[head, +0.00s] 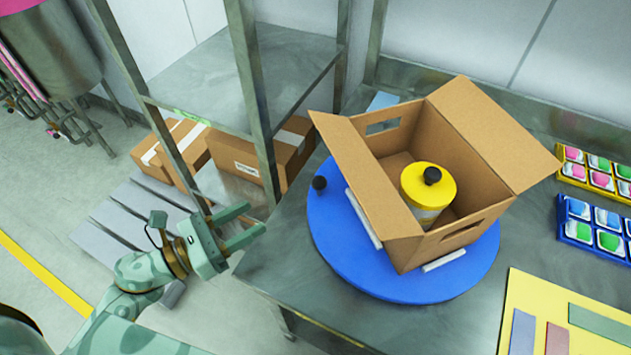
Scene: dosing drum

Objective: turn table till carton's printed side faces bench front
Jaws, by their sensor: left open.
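A round blue turntable (330,240) lies on the grey metal bench (270,260), with a small black knob (320,183) at its left rim. An open brown carton (455,238) stands on it, turned at an angle, flaps spread. I see no print on the outer faces in view; the left flap partly covers one side and the far sides are hidden. A yellow tub (428,184) with a black cap stands inside the carton. My left gripper (256,219) is open and empty, left of the turntable and apart from the knob. My right gripper is out of view.
White strips (444,260) lie along the carton's base. A metal shelf rack (258,110) stands at the left, with taped boxes (245,160) below. Trays of coloured pods (592,228) and a yellow board (540,300) are at the right.

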